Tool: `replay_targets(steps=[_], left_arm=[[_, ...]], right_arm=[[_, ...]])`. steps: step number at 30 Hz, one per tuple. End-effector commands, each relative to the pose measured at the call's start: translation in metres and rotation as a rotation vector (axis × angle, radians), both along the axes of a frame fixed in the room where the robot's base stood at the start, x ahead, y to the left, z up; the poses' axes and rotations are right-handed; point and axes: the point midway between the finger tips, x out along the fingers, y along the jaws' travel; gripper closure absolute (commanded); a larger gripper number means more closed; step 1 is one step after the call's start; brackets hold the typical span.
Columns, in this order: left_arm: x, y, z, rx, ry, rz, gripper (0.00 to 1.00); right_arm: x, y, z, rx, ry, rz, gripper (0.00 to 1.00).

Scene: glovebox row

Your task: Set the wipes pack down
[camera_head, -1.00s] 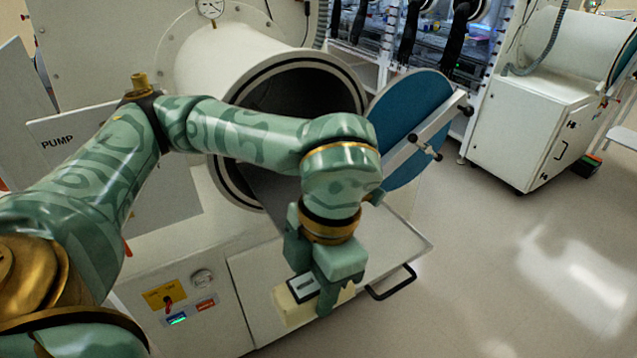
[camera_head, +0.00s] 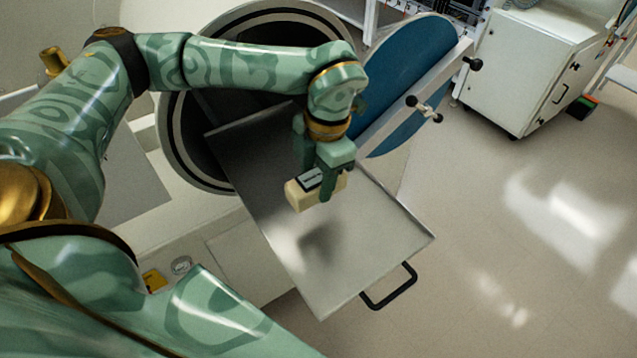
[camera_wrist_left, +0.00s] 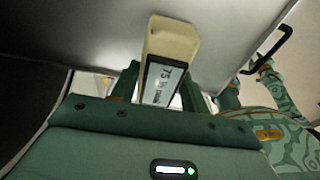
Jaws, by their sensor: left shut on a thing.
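The wipes pack (camera_head: 301,197) is a pale yellow block with a dark-edged label on top. My left gripper (camera_head: 322,183) is shut on it, reaching down from above. The pack is over the metal tray (camera_head: 375,250) that sticks out of the round port, and a dark shadow lies on the tray below and right of it, so it looks held clear of the surface. In the left wrist view the pack (camera_wrist_left: 171,45) sits between the fingers with its label towards the camera, and the tray (camera_wrist_left: 225,40) is behind it. My right gripper is not in view.
The round chamber opening (camera_head: 190,130) is behind the tray. Its blue door (camera_head: 410,75) stands open to the right, with a knobbed bar (camera_head: 425,108). A black handle (camera_head: 390,288) is on the tray's front edge.

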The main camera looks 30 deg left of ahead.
Motion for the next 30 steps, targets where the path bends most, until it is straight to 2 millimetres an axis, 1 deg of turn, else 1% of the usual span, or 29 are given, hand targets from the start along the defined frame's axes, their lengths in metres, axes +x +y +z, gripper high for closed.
replay_targets(steps=[1, 3, 6, 11, 17, 28, 29, 30], left_arm=[[0.007, 0.003, -0.013, 0.001, 0.005, 0.002, 0.85], [0.016, 0.007, -0.025, 0.002, 0.004, 0.001, 0.85], [0.025, 0.01, -0.035, 0.0, 0.002, -0.001, 0.85], [0.032, 0.013, -0.044, 0.0, 0.003, 0.0, 0.85], [0.032, 0.014, -0.074, 0.0, 0.004, -0.002, 0.85], [0.033, 0.014, -0.079, 0.0, 0.001, -0.002, 0.85], [0.033, 0.014, -0.079, 0.0, 0.001, -0.002, 0.49], [0.033, 0.014, -0.079, 0.0, 0.001, -0.002, 0.38]], right_arm=[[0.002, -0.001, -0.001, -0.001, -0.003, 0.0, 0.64], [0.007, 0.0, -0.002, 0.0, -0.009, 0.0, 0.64], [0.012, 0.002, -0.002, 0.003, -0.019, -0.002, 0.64], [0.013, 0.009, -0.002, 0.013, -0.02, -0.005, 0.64], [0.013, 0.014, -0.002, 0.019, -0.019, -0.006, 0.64], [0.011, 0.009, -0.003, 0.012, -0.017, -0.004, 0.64], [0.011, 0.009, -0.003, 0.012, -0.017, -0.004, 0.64], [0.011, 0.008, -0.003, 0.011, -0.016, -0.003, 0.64]])
